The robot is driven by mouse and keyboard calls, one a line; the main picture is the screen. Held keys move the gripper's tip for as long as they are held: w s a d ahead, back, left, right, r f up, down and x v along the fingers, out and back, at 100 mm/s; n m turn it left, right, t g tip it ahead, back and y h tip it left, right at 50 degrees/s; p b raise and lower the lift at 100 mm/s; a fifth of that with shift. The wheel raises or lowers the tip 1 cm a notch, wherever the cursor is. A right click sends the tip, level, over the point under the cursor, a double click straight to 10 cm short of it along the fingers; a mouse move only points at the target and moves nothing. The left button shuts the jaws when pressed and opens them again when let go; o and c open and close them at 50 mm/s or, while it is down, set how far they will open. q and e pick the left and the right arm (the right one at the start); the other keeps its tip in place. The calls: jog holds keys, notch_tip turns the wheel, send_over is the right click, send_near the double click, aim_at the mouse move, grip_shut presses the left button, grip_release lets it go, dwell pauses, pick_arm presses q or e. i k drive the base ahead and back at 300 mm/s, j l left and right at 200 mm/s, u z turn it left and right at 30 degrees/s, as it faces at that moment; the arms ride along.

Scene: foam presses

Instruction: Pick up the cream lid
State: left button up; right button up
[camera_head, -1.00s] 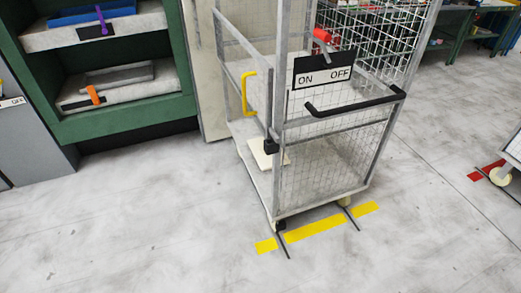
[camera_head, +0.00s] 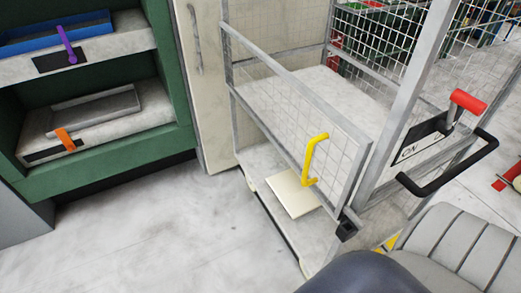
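The cream lid (camera_head: 292,194) is a flat, pale square panel. It lies on the lower deck of the wire cage trolley (camera_head: 262,163), near its left side. Neither of my grippers is in view. A grey ribbed part and a dark rounded part, which look like my own arm, fill the bottom right.
The trolley's grey posts, black push handle (camera_head: 447,164) and red-tipped lever (camera_head: 468,103) stand at the right. A green press rack with a blue tray (camera_head: 58,35) and a grey tray (camera_head: 95,108) is at the left. The floor between is clear.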

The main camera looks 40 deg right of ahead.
aim_at(298, 200)
jog(key=i+j+z, duration=0.1)
jog(key=i+z, duration=0.2)
jog(key=i, duration=0.25)
jog(key=i+j+z, duration=0.2)
jog(key=i+z, duration=0.15)
jog(key=i, duration=0.2)
jog(key=i+j+z, duration=0.3)
jog(key=i+j, duration=0.1)
jog(key=i, duration=0.1)
